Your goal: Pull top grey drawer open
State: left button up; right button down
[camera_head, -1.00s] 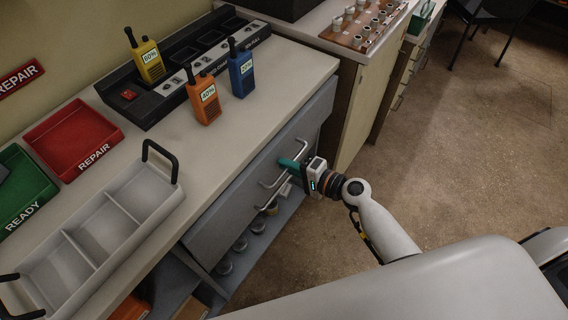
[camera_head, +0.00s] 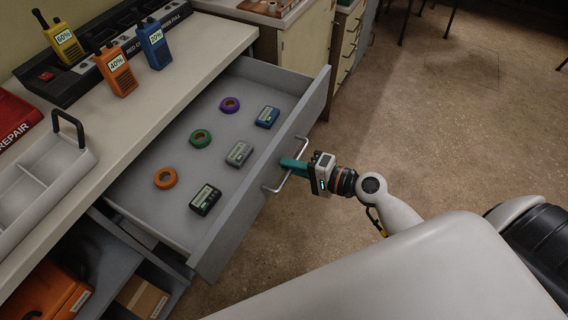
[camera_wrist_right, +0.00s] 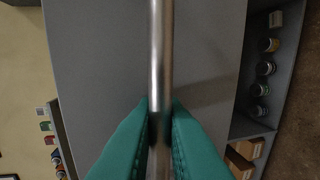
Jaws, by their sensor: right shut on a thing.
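The top grey drawer (camera_head: 262,201) stands pulled well out from under the counter in the head view. Its metal bar handle (camera_head: 273,187) runs along the front. My right gripper (camera_head: 290,165) is shut on the handle, with its teal fingertips around the bar. In the right wrist view the bar (camera_wrist_right: 160,60) passes between the teal fingers (camera_wrist_right: 160,130), in front of the grey drawer face. Inside the drawer lie an orange ring (camera_head: 165,178), a green ring (camera_head: 200,138), a purple ring (camera_head: 230,104) and several small pagers, one of them black (camera_head: 205,199). My left gripper is out of view.
Yellow, orange (camera_head: 115,73) and blue radios stand by a black charger on the counter (camera_head: 190,62). A white divided tray (camera_head: 84,163) is at the left. An orange case (camera_head: 48,290) sits on the shelf below. Floor to the right is open.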

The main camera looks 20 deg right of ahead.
jog(key=shift+v, duration=0.75)
jog(key=shift+f, duration=0.15)
jog(key=c, duration=1.8)
grip_release()
jog(key=b+v, duration=0.3)
jog(key=v, duration=0.9)
jog(key=shift+f, duration=0.1)
